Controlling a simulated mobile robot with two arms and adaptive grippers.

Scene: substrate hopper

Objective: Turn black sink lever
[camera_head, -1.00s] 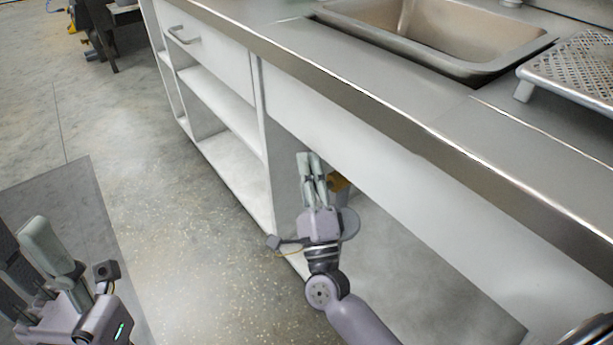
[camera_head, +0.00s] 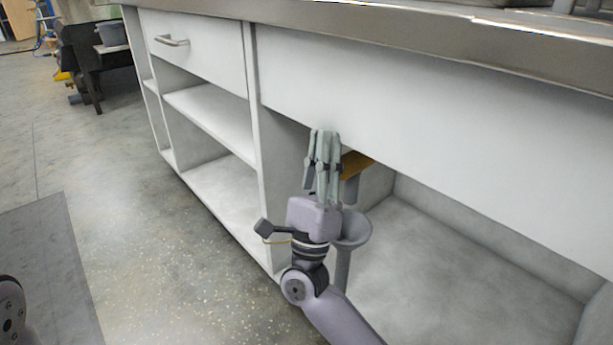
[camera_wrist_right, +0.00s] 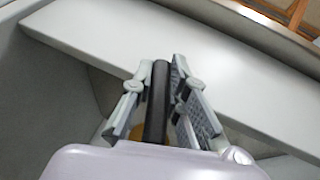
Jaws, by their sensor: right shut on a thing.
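The black lever (camera_wrist_right: 157,100) shows in the right wrist view as a dark upright bar between the two fingers of my right gripper (camera_wrist_right: 152,82). The gripper is shut on it. In the head view my right gripper (camera_head: 323,150) is at the lower edge of the white front panel, reaching under the counter. The lever cannot be made out clearly there, as the fingers cover it. Only a rounded piece of my left arm shows at the lower left edge; the left gripper is out of view.
A brown-yellow part (camera_head: 357,163) and a grey funnel-shaped part (camera_head: 352,230) are close behind my right gripper. The white panel (camera_head: 420,110) hangs above the open bay. White shelves (camera_head: 215,115) stand to the left, with clear floor in front.

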